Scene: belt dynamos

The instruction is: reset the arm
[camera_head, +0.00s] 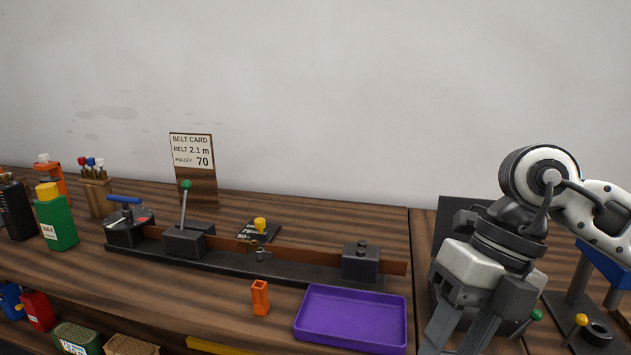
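My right arm comes in from the right, and its gripper (458,338) points down over the right part of the bench, just right of the purple tray. Its two fingers stand apart with nothing seen between them; their tips are at or beyond the lower picture edge. My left arm and gripper are not in view. On the bench, a long dark rig (225,264) carries a lever (184,208) with a green knob, standing nearly upright, and a dial (130,228) with a blue handle at its left end.
A purple tray (351,343) is empty. A small orange piece (260,298) stands left of it. A belt card (193,165) stands behind the rig. A green bottle (56,220) and a holder (97,195) are at left. Dark fixtures flank my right gripper.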

